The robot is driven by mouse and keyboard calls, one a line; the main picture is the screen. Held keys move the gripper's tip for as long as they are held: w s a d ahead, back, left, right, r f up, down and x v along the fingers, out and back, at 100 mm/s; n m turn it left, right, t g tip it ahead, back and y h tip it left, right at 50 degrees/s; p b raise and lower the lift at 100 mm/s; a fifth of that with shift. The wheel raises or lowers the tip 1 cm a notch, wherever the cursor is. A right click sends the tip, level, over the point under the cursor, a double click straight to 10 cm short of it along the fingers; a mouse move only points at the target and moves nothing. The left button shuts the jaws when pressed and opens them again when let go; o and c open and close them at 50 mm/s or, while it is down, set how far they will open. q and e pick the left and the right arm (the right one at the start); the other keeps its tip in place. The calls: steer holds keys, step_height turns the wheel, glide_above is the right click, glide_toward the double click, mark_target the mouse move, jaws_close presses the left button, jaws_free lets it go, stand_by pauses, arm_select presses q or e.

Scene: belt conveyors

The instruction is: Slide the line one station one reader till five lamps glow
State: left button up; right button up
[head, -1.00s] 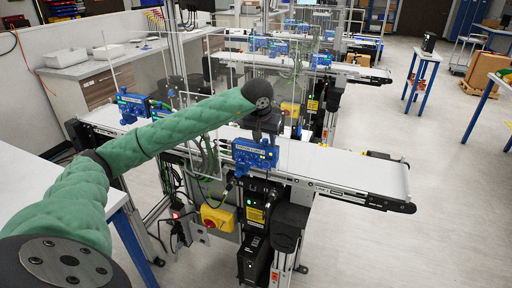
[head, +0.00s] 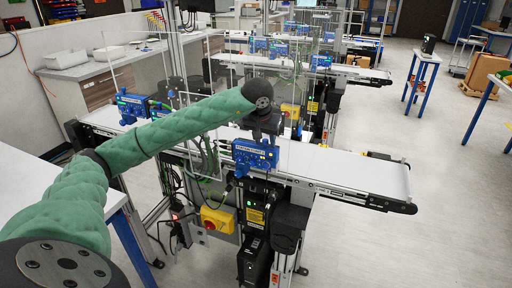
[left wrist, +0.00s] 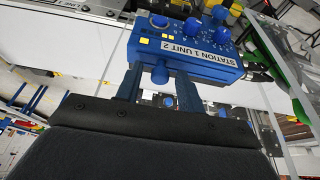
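A blue reader box (head: 255,155) with a white station label is mounted at the near edge of the front conveyor. In the left wrist view the box (left wrist: 185,50) reads "STATION 1 UNIT 2". It carries blue knobs on top, several small yellow lamps (left wrist: 146,40) and a blue knob (left wrist: 160,73) on its near side. My left gripper (head: 264,128) is just above and behind the box in the head view. In the left wrist view its two fingers (left wrist: 157,86) stand apart on either side of the near knob, with gaps visible. The right gripper is not in view.
The white front belt (head: 350,170) runs right and looks bare. Another blue box (head: 132,105) sits at its left part. A yellow box with a red switch (head: 216,219) hangs below. Clear panels stand over the belt; more conveyors lie behind.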

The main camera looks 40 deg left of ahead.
arm_select(q)
steer(key=shift+c, duration=0.2)
jaws_close()
steer(key=shift+r+b, duration=0.75)
steer(key=shift+b, duration=0.5)
stand_by(1.9)
steer(key=shift+r, duration=0.1)
steer(key=shift+o, duration=1.1)
jaws_free()
